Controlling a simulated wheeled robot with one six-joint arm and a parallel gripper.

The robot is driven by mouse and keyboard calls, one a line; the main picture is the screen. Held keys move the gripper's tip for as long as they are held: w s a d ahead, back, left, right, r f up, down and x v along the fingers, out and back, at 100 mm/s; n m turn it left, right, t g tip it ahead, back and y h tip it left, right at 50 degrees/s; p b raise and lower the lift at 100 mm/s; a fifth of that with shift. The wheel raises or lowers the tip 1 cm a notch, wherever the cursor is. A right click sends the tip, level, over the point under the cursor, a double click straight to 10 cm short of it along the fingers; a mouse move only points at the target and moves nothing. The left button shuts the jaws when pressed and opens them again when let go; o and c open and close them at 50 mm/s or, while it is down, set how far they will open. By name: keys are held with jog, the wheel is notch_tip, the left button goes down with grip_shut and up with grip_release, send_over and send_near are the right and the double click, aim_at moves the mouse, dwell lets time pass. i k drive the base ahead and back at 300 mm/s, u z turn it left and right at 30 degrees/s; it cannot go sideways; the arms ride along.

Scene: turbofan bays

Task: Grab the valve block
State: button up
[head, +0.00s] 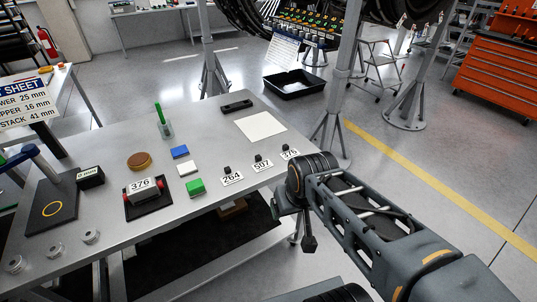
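A grey block with red ends and a white label reading 376 (143,190) sits on a black tray (160,208) on the left half of the table. It looks like the valve block, but I cannot tell for sure. My gripper (309,243) hangs down past the table's right front edge, well to the right of this block and apart from it. The gripper is small and dark here, and its fingers cannot be made out. I see nothing held in it.
The grey table (215,135) carries label cards 264 (232,178), 507 (263,166) and 375 (290,154) near my arm. A green rod (160,113) stands upright. A white sheet (261,126) lies at the back right.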

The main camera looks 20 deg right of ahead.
aim_at(140, 192)
jog(key=u, duration=0.3)
jog(key=k, duration=0.45)
jog(key=u, duration=1.6)
jog(key=i, duration=1.2)
jog(key=z, duration=0.05)
